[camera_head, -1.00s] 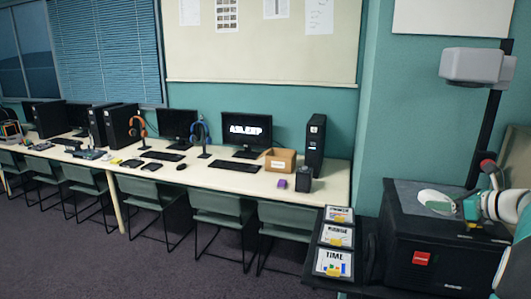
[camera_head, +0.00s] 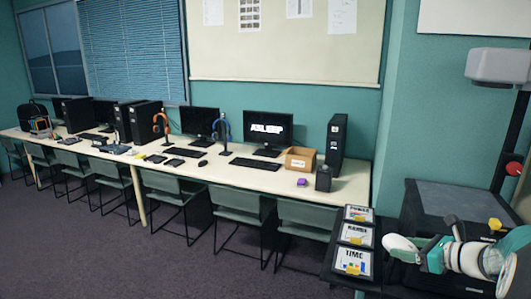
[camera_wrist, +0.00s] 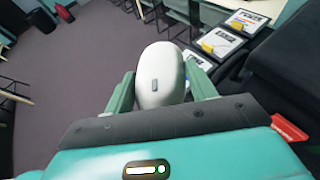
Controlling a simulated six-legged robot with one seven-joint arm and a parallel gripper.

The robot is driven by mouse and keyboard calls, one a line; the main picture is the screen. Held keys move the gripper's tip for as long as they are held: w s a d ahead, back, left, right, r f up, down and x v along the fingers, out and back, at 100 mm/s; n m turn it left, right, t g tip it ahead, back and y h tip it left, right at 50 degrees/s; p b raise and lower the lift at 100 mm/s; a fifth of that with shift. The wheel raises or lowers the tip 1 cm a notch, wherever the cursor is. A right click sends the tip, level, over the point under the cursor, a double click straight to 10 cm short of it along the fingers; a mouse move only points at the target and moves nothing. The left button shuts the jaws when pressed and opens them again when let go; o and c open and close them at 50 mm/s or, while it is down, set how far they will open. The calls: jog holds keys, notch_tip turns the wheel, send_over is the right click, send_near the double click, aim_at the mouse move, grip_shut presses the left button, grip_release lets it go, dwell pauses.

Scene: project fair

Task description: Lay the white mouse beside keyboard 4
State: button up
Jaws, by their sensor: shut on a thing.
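My gripper (camera_head: 415,250) is at the lower right of the head view, shut on the white mouse (camera_head: 397,246). In the wrist view the white mouse (camera_wrist: 161,76) sits between the two green fingers of my gripper (camera_wrist: 161,90), its small grey wheel showing. The mouse is held in the air, clear of the long desk. Black keyboards lie on that desk, one (camera_head: 257,164) before the lit monitor and another (camera_head: 184,153) to its left. I cannot read any numbers, so I cannot tell which is keyboard 4.
The long pale desk (camera_head: 345,193) runs along the wall with chairs (camera_head: 305,222) tucked along its front. A black mouse (camera_head: 203,163), a cardboard box (camera_head: 300,160) and a purple block (camera_head: 302,182) are on it. A black printer-like cabinet (camera_head: 455,205) and framed cards (camera_head: 353,262) stand close by.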

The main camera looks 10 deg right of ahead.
jog(key=w+a+f+n+g+y, duration=0.1)
jog(key=a+f+n+g+y, duration=0.1)
jog(key=a+f, duration=0.9)
jog(key=w+a+f+n+g+y, duration=0.1)
jog(key=a+f+n+g+y, duration=0.1)
jog(key=a+f, duration=1)
jog(key=a+n, duration=0.1)
jog(key=a, duration=0.5)
jog(key=shift+w+y, duration=0.3)
jog(key=shift+w, duration=0.1)
notch_tip(320, 180, up, 12)
jog(key=w+m+t+h, duration=0.2)
jog(key=m+t+h, duration=0.3)
jog(key=m+h, duration=0.2)
jog(key=shift+w+r, duration=0.15)
jog(key=shift+w, duration=0.05)
